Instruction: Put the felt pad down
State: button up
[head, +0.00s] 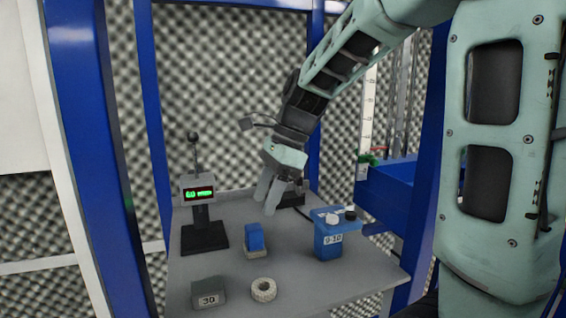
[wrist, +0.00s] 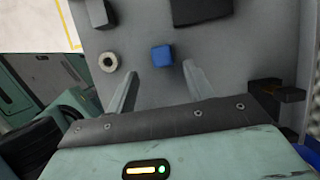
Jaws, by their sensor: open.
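The likely felt pad is a blue block with a pale beige base (head: 255,240), upright on the grey table (head: 220,272). In the wrist view the blue block (wrist: 162,55) shows from above, just beyond and between the fingertips. I cannot tell whether the felt is the blue part or the pale base. My gripper (head: 267,207) is open and empty, pointing down above the block and apart from it. In the wrist view the two fingers of my gripper (wrist: 161,68) are spread wide with nothing between them.
A pale ring (head: 262,290) and a grey block marked 30 (head: 208,296) lie at the front. A display stand (head: 204,236) is at the back left. Patterned foam walls enclose the back.

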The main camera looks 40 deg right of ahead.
jog(key=b+v, duration=0.1)
jog(key=v, duration=0.9)
jog(key=shift+b, duration=0.4)
jog(key=shift+f, duration=0.1)
